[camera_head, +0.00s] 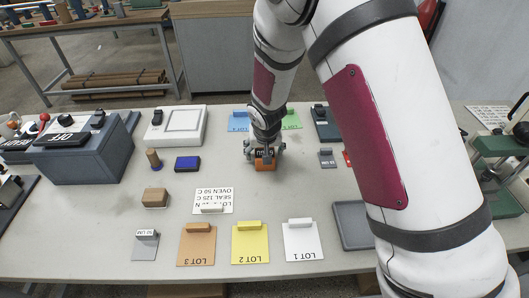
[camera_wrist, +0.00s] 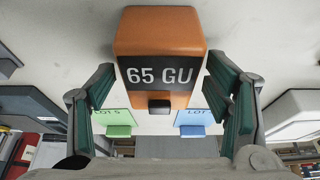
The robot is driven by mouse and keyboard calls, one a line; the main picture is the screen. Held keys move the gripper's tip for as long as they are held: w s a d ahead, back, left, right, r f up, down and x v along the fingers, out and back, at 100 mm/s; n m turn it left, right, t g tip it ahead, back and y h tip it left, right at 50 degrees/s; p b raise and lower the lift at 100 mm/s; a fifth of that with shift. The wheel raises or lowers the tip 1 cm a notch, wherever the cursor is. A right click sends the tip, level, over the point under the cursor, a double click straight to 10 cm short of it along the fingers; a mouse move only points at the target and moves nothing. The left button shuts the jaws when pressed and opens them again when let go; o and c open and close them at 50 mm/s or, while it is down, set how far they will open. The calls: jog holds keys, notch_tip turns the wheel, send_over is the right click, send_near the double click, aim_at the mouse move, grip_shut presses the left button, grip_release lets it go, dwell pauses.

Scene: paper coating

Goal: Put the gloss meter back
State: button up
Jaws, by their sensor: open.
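The orange gloss meter (camera_wrist: 160,35) carries a black panel reading "65 GU" and stands on the table. In the head view its orange body (camera_head: 265,164) shows just below my gripper (camera_head: 264,150), partly covered by it. In the wrist view my gripper (camera_wrist: 162,78) is open, with one green-padded finger at each side of the meter's near end. I cannot tell whether either finger touches it. My arm hides part of the table to the right.
Blue (camera_head: 238,122) and green (camera_head: 292,119) lot cards lie behind the gripper. Lot cards, including a yellow one (camera_head: 250,247), lie in front. A grey tray (camera_head: 352,212) is at front right; a blue-grey oven-like box (camera_head: 85,158) stands left.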

jog(key=s+d+r, duration=0.4)
jog(key=s+r, duration=0.1)
jog(key=r, duration=0.3)
jog(key=s+d+r, duration=0.3)
jog(key=s+r, duration=0.2)
jog(key=r, duration=0.4)
jog(key=s+d+r, duration=0.4)
jog(key=r, duration=0.4)
jog(key=s+d+r, duration=0.2)
jog(key=s+r, duration=0.1)
jog(key=s, duration=0.6)
jog(key=s+d+r, duration=0.2)
jog(key=s+d, duration=0.1)
jog(key=s, duration=0.6)
jog(key=shift+r+t, duration=0.3)
jog(key=shift+r, duration=0.1)
